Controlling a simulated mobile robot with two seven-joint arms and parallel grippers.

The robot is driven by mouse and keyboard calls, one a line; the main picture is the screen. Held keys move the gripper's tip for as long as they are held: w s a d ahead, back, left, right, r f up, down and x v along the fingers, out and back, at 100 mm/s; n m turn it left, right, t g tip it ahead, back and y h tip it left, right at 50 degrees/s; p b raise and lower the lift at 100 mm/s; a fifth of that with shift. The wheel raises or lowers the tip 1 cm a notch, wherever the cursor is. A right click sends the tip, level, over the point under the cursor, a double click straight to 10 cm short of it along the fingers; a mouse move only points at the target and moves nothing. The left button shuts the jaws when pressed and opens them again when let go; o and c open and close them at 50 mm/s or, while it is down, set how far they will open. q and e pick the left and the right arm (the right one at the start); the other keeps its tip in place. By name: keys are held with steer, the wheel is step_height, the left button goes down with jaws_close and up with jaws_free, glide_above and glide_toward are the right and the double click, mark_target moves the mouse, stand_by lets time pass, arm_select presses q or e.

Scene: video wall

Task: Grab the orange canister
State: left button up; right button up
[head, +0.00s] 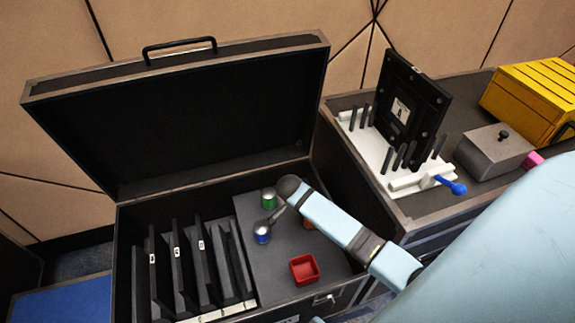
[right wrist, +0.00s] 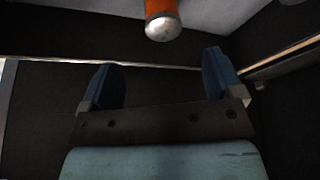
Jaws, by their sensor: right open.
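The orange canister (right wrist: 161,18) shows at the top of the right wrist view, with a rounded silver end toward me. My right gripper (right wrist: 160,72) is open and empty; its two blue fingers point toward the canister, which lies beyond the fingertips and roughly between them. In the head view only a sliver of the orange canister (head: 308,224) shows beside my right arm, which covers the rest. My left gripper is in neither view.
An open black case (head: 125,235) holds upright dark panels at left. On its grey insert are a green canister (head: 268,198), a blue canister (head: 262,233) and a red tray (head: 304,269). The raised lid (head: 200,110) stands behind. A yellow crate (head: 530,100) sits at right.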

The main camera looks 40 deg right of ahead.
steer(key=b+x, duration=0.3)
steer(key=x, duration=0.6)
steer(key=shift+w+f, duration=0.1)
steer(key=shift+f, duration=0.1)
steer(key=b+x, duration=0.2)
steer(key=x, duration=0.1)
steer(key=shift+w+d+f, duration=0.1)
steer(key=shift+d+f, duration=0.05)
steer(key=shift+f, duration=0.2)
steer(key=shift+d+f, duration=0.15)
steer(key=shift+f, duration=0.15)
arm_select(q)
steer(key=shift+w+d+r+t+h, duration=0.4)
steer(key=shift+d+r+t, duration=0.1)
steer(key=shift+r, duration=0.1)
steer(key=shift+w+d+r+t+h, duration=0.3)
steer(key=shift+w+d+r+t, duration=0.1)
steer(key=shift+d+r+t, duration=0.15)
arm_select(e)
steer(key=shift+r, duration=0.1)
steer(key=c, duration=1.1)
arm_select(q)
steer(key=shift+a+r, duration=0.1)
arm_select(e)
steer(key=shift+o, duration=0.2)
